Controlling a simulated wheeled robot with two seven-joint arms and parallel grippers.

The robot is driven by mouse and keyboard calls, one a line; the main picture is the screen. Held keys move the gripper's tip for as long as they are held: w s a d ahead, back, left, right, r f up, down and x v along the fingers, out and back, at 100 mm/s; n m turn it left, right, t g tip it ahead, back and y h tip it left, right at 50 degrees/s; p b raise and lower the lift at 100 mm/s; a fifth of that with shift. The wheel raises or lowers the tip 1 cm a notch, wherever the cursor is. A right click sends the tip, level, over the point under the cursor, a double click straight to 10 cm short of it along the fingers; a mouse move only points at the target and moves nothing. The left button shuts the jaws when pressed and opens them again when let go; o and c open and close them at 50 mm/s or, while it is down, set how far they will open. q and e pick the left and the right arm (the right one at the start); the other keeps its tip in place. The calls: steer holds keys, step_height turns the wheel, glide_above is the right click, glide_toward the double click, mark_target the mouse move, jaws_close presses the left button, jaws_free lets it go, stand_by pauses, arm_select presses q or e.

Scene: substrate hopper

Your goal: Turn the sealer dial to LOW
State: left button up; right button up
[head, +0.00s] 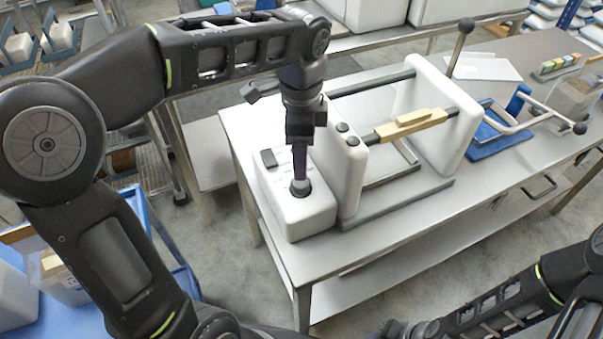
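The sealer's white control box (308,218) stands at the near left of the steel table. A round dark dial (300,188) sits on its top, with faint marks around it too small to read. My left gripper (299,176) points straight down at the dial, its fingertips at or just above the knob. The fingers overlap from this angle, so I cannot tell whether they touch or close on the dial. The dial's pointer is hidden. My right arm crosses the lower right corner; its gripper is not visible.
A white-sided frame (440,110) with dark bars and a wooden handle (412,122) stands right beside the control box. A black rectangular switch (268,158) is on the box. A blue-based clamp (497,135) is further right. The table (345,250) is bare in front.

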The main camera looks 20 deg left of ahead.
mark_target(301, 185)
arm_select(q)
step_height(301, 185, down, 7)
steer(key=shift+f+p, duration=0.1)
steer(key=shift+p, duration=0.25)
jaws_close()
stand_by(0.6)
